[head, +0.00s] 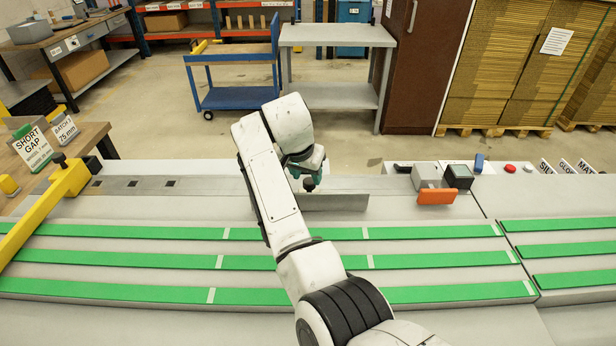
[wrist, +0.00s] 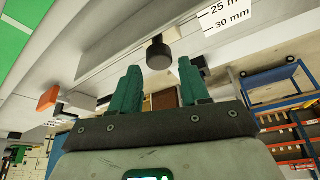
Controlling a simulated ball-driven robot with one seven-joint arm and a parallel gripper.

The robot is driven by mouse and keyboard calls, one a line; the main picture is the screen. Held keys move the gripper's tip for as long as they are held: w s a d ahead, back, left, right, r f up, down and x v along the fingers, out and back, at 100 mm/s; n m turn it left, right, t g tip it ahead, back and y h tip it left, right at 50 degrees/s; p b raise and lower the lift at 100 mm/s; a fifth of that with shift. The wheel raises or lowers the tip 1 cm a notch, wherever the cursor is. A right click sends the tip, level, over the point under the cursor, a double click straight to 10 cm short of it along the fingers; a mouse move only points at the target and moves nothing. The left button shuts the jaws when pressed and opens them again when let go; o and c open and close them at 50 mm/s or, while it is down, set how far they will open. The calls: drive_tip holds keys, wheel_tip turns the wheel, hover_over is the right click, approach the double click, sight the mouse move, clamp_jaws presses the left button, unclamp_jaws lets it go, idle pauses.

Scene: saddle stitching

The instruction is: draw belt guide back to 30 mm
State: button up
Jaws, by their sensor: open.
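The belt guide (head: 340,202) is a long, low grey plate standing along the back of the machine bed in the head view, partly covered by my arm. In the wrist view a dark round knob (wrist: 158,53) stands on a pale surface just beyond my gripper's fingertips. A white scale label (wrist: 228,17) beside it reads 25 mm and 30 mm. My gripper (wrist: 159,66) is open, its two green fingers apart, with the knob showing between and beyond the tips. In the head view my gripper (head: 308,180) is over the guide. I cannot tell whether it touches the knob.
Green belts (head: 120,261) run across the bed in front. A yellow bar (head: 45,208) crosses the left end. An orange block (head: 437,197) and a control box (head: 459,177) stand right of the guide. A blue cart (head: 235,97) is on the floor behind.

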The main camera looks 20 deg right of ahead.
sight(309, 182)
drive_tip(key=shift+x, duration=1.7)
drive_tip(key=shift+c, duration=0.4)
clamp_jaws()
